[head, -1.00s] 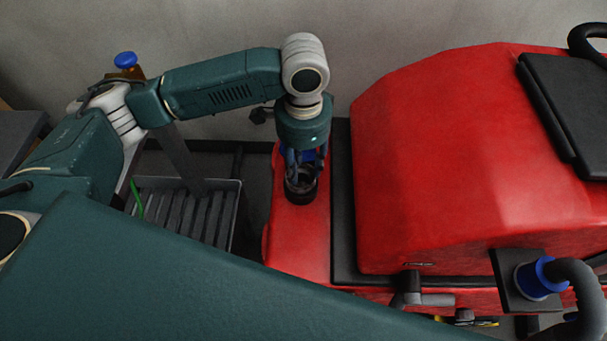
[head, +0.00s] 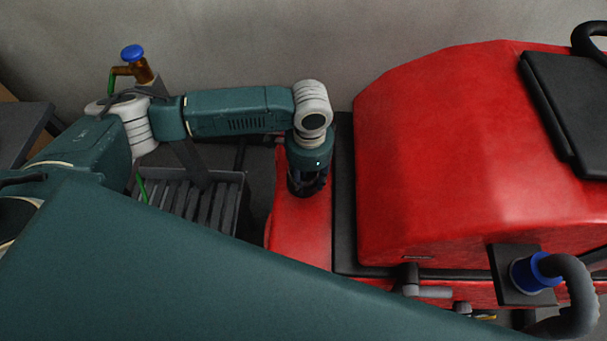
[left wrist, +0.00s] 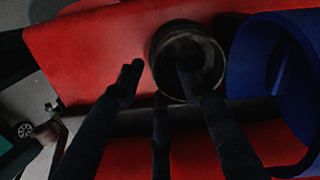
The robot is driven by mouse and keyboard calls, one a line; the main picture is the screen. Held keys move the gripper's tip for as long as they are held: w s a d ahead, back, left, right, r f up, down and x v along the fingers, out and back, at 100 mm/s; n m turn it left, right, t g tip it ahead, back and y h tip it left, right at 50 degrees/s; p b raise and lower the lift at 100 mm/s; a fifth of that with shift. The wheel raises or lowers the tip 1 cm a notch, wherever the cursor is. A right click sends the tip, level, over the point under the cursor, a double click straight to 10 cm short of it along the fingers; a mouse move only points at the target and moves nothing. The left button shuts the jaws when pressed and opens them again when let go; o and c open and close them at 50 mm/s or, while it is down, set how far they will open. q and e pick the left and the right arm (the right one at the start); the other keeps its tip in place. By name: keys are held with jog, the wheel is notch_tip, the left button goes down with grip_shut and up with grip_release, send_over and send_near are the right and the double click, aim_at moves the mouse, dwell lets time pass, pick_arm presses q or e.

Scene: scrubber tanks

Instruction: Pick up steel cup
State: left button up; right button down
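The steel cup (left wrist: 166,82) shows in the left wrist view as a dark round vessel with a dull metallic rim, its mouth facing the camera, against the red machine surface. My left gripper (left wrist: 160,80) has its dark fingers spread. One finger lies left of the cup, and another overlaps the cup's mouth; I cannot tell whether it is inside or above it. In the head view my left gripper (head: 308,187) points down over the red ledge (head: 299,222) and hides the cup. My right gripper is not in view.
A large blue ring-shaped part (left wrist: 247,60) is close on the right in the left wrist view. The tall red scrubber body (head: 440,170) stands right of the gripper. A grey slatted tray (head: 241,183) and a brown bottle with a blue top (head: 132,52) are to the left.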

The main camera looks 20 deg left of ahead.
pick_arm(q)
grip_shut()
jog(key=shift+s, duration=0.1)
dwell(0.4)
